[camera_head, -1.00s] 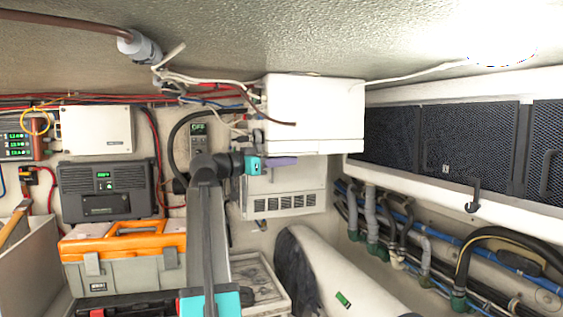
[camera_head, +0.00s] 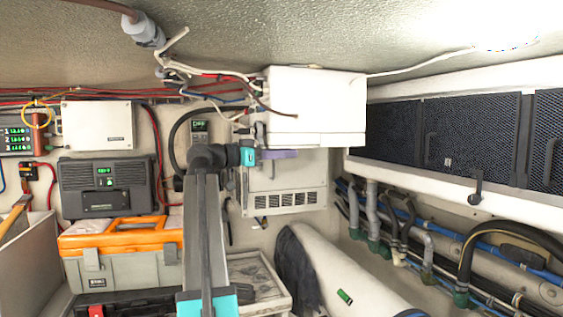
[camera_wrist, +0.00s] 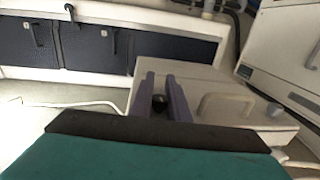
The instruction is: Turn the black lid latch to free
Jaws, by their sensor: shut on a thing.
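The black lid latch (camera_wrist: 160,102) shows as a small dark round piece between the two purple fingers of my gripper (camera_wrist: 160,92) in the wrist view. The fingers are shut on it, one on each side. The latch sits on a pale lid (camera_wrist: 200,78) that also carries a raised loop handle. In the head view my gripper (camera_head: 280,155) reaches in from the left, just below the white box. The latch is hidden in the head view, and its turn angle cannot be told.
A white box (camera_head: 315,105) with cables at its left is just above my gripper. A vented pale unit (camera_head: 290,185) is below. A grey and orange toolbox (camera_head: 125,250) stands lower left. Dark mesh panels (camera_head: 470,140) and hoses line the right side.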

